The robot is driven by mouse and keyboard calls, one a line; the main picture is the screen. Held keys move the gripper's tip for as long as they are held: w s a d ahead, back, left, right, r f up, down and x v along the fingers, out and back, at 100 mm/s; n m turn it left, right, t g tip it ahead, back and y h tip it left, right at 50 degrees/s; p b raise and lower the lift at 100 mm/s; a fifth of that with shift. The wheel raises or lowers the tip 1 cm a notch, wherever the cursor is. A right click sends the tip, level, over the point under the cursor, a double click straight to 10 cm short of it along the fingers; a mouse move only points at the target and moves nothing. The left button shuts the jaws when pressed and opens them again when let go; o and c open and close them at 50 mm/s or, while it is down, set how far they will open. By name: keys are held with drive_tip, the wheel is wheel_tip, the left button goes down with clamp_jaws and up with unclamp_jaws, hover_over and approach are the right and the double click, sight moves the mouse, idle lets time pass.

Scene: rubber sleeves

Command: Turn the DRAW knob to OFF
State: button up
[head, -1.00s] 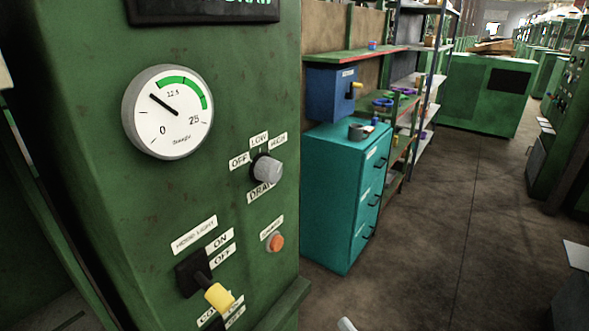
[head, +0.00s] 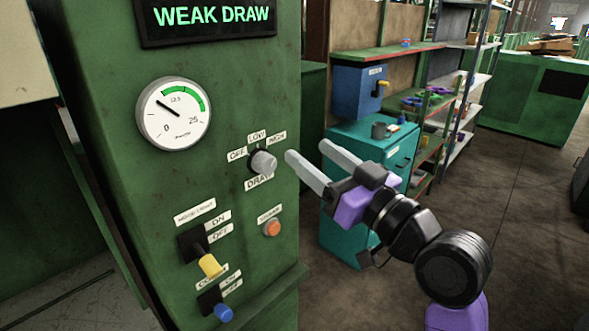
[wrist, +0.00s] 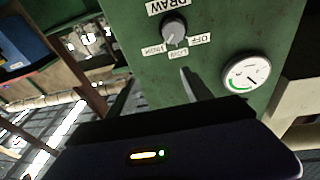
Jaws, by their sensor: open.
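The grey DRAW knob (head: 264,163) is on the front of the green panel, with OFF, LOW and HIGH labels around its upper side. Its pointer seems to be towards LOW, but the mark is small. The knob also shows upside down in the wrist view (wrist: 174,30). My gripper (head: 306,150) is open and empty, just right of the knob in the head view, and its fingers appear apart from it. In the wrist view my gripper (wrist: 157,84) is below the knob in the picture.
A lit WEAK DRAW sign (head: 211,17) and a round gauge (head: 173,113) are above the knob. A yellow-handled switch (head: 210,264), a blue-handled switch (head: 223,312) and an orange button (head: 272,228) are below. A teal cabinet (head: 340,235) stands behind my arm.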

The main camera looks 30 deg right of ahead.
sight(270, 168)
wheel_tip(270, 168, down, 4)
drive_tip(key=a+n+g+y, duration=0.2)
drive_tip(key=a, duration=0.1)
drive_tip(key=p+x, duration=0.1)
drive_tip(key=x, duration=0.2)
drive_tip(key=p+x, duration=0.1)
drive_tip(key=x, duration=0.2)
drive_tip(key=shift+w+a+f, duration=0.1)
drive_tip(key=shift+w+f, duration=0.1)
drive_tip(key=shift+w, duration=0.15)
clamp_jaws()
